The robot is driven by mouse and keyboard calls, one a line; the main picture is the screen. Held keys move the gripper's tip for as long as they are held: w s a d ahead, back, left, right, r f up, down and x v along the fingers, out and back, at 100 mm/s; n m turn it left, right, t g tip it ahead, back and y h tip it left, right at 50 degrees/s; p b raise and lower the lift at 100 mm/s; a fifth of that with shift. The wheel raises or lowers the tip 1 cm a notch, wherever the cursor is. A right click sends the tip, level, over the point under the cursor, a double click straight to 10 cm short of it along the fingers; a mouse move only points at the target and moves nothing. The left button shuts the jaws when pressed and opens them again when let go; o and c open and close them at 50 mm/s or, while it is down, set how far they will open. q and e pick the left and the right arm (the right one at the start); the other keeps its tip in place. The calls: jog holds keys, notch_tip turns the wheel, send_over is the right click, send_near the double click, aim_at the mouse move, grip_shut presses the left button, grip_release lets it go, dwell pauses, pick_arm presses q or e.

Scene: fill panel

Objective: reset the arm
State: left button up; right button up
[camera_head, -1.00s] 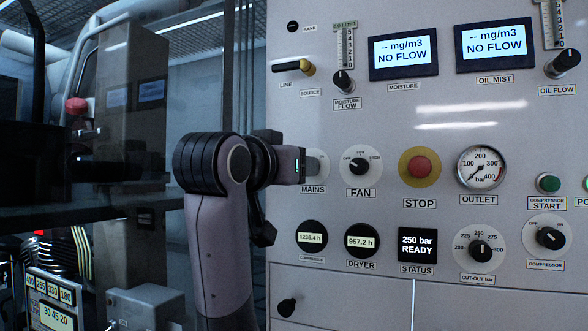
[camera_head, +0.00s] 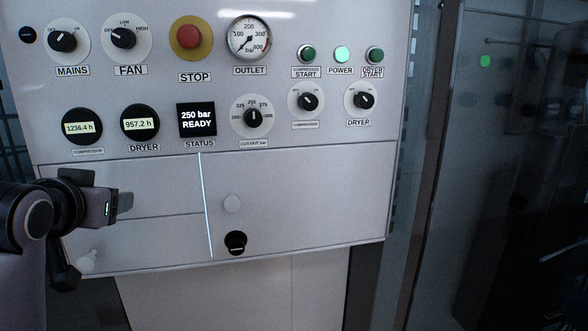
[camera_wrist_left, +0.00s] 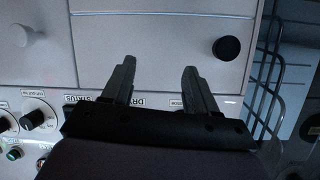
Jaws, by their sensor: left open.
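My left gripper (camera_head: 120,203) is at the lower left of the head view, in front of the drawer-like lower part of the grey control panel (camera_head: 300,180). In the left wrist view, its two dark fingers (camera_wrist_left: 162,78) are apart with nothing between them. The panel appears upside down there, with a round black knob (camera_wrist_left: 227,48) beyond the right finger. I cannot tell from these frames whether the fingers touch the panel. My right gripper is not in view.
Above the gripper are the MAINS knob (camera_head: 62,42), the FAN knob (camera_head: 123,38) and the red STOP button (camera_head: 189,37). The POWER lamp (camera_head: 342,54) glows, and the status screen (camera_head: 197,120) reads 250 bar READY. A black knob (camera_head: 235,243) sits on the lower panel.

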pick_arm(q)
jog(key=s+d+f+m+g+h, duration=0.1)
jog(key=s+f+g, duration=0.15)
jog(key=f, duration=0.55)
jog(key=s+d+f+g, duration=0.1)
jog(key=s+f, duration=0.3)
jog(key=f, duration=0.4)
jog(key=s+d+f+m+g+h, duration=0.15)
jog(key=s+f, duration=0.25)
jog(key=f, duration=0.4)
jog(key=s+d+f+g, duration=0.2)
jog(key=s+f, duration=0.4)
jog(key=s, duration=0.3)
jog(key=s+d+f+g, duration=0.1)
jog(key=s+f+g, duration=0.2)
jog(key=s+f, duration=0.5)
jog(key=w+d+f+t+h, duration=0.2)
jog(key=w+d+f+t, duration=0.1)
jog(key=f+t, duration=0.4)
jog(key=shift+w, duration=0.8)
jog(key=shift+d, duration=0.1)
